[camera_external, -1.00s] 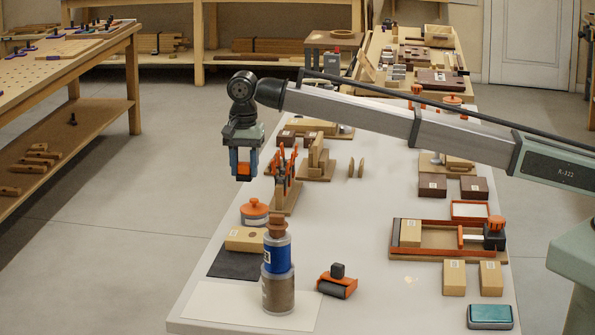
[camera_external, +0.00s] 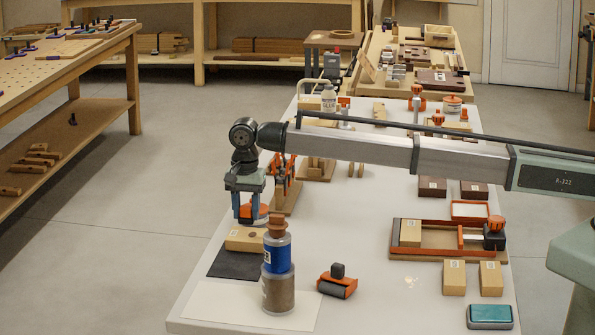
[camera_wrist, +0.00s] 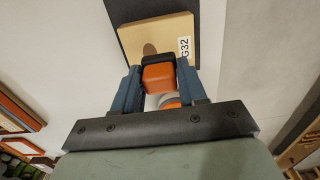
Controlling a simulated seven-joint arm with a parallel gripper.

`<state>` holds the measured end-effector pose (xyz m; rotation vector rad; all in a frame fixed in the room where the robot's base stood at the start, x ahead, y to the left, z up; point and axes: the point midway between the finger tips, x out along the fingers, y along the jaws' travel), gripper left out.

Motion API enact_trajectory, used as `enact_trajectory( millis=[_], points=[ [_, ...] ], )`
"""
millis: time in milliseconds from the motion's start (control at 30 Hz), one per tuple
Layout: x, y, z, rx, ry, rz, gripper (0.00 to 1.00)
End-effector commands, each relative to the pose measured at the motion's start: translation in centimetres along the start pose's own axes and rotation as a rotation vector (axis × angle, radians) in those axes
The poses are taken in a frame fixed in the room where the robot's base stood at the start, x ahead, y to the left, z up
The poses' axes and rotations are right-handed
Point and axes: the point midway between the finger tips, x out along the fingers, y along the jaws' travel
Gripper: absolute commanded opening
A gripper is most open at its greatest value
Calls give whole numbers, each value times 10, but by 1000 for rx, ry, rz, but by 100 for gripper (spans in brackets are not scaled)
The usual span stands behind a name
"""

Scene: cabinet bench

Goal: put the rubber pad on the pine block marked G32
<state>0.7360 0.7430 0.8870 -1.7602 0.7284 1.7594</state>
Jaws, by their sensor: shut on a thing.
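The pine block marked G32 (camera_wrist: 184,30) lies on a dark mat, with a dark knot on its face. In the external view the same pale block (camera_external: 243,239) is just in front of my gripper. My gripper (camera_wrist: 160,84) is shut on an orange piece with a black edge (camera_wrist: 159,78), which I take for the rubber pad. In the external view my gripper (camera_external: 250,217) points down above and behind the block, around the orange-lidded tin. There the held piece cannot be told apart from the orange lid.
The orange-lidded tin (camera_wrist: 171,103) is close under my fingers. A blue-banded bottle with a cork (camera_external: 278,265) stands right in front of the block. Orange clamps (camera_external: 281,180) stand behind. The dark mat (camera_external: 233,264) has bare room left of the bottle.

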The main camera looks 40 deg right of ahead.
Motion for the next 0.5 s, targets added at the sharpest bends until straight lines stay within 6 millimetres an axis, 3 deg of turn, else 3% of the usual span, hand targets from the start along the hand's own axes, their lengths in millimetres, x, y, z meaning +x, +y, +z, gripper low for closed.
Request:
enact_trajectory(
  millis=[233,500],
  points=[
    [29,0,0,0,0,1,12],
    [31,0,0,0,0,0,12]
  ],
)
